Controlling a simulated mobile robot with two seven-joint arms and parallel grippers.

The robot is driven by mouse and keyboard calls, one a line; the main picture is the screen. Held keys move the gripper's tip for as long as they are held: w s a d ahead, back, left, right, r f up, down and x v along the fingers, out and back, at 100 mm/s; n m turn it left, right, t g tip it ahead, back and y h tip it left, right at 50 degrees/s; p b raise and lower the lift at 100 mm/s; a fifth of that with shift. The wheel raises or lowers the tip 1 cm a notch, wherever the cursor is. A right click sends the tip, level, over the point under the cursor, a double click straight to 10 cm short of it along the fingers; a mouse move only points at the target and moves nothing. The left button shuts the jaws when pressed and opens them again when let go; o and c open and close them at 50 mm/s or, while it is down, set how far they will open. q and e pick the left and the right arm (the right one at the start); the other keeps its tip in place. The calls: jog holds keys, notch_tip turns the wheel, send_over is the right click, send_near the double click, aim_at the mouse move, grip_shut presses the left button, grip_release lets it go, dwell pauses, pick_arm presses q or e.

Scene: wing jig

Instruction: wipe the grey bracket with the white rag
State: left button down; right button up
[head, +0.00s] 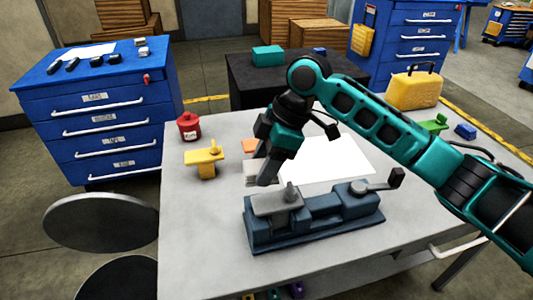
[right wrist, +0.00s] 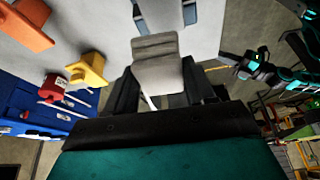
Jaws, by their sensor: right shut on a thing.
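The grey bracket (head: 272,204), a flat plate with a small upright knob, sits on the blue vise-like fixture (head: 318,222) on the table. My right gripper (head: 268,178) points down just behind and left of the bracket. It is shut on the white rag (head: 252,180), a folded, light grey-white pad partly hidden behind the fingers and fixture. In the right wrist view the rag (right wrist: 157,70) sits between the dark fingers. I cannot tell whether the rag touches the bracket. My left arm shows small and dark in the right wrist view; its fingers are unclear.
A white sheet (head: 325,158) lies behind the fixture. A yellow bracket (head: 205,161), red can (head: 189,126) and orange part (head: 249,146) stand left and behind. A yellow case (head: 414,90) and green part (head: 433,123) are at back right. The table's front left is clear.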

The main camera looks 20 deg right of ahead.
jog(key=shift+r, duration=1)
